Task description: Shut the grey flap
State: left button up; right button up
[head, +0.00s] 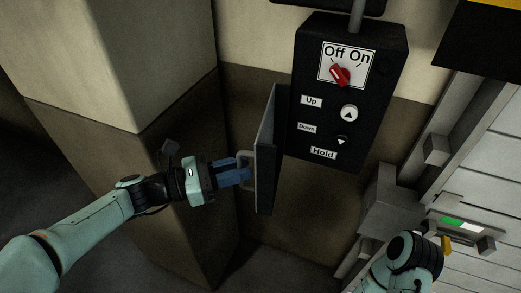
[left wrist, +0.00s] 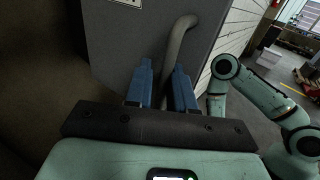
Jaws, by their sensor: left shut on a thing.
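The grey flap (head: 266,150) is a thin panel hinged at the left side of the black control box (head: 340,100). In the head view it stands swung out, away from the box front, seen nearly edge-on. Its curved grey handle (left wrist: 176,50) runs down between my left gripper's blue fingers in the left wrist view. My left gripper (head: 248,174) is shut on this handle from the left. In the left wrist view the flap's broad face (left wrist: 125,45) fills the upper middle. My right arm is at the lower right of the head view; its fingers cannot be made out clearly.
The box carries a red Off/On knob (head: 340,75), an up button (head: 349,113) and a down button (head: 343,141). A wall corner (head: 165,130) stands close behind my left arm. Grey metal structure (head: 390,205) lies right of the box, near my right arm.

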pick_arm(q)
jog(key=shift+w+r, duration=0.1)
jog(key=o, duration=0.4)
jog(key=d+b, duration=0.1)
jog(key=d+t, duration=0.1)
jog(key=s+d+b, duration=0.1)
jog(key=shift+f+n+y+b, duration=0.3)
jog(key=shift+n, duration=0.1)
jog(key=d+t+b, duration=0.1)
jog(key=s+d+n+b, duration=0.1)
jog(key=d+b, duration=0.1)
jog(key=s+d+t+y+b, duration=0.1)
jog(key=d, duration=0.1)
jog(key=shift+s+n+t, duration=0.1)
jog(key=shift+n+t, duration=0.2)
jog(key=shift+n, duration=0.1)
jog(key=c, duration=0.5)
jog(key=shift+d+r+t+y+b, duration=0.15)
jog(key=shift+d+t+y+b, duration=0.2)
jog(key=shift+b, duration=0.3)
jog(key=shift+c, duration=0.3)
jog(key=shift+n, duration=0.3)
pick_arm(e)
jog(key=s+f, duration=0.3)
jog(key=f, duration=0.5)
jog(key=shift+s+f+g, duration=0.3)
jog(key=shift+s+f, duration=0.05)
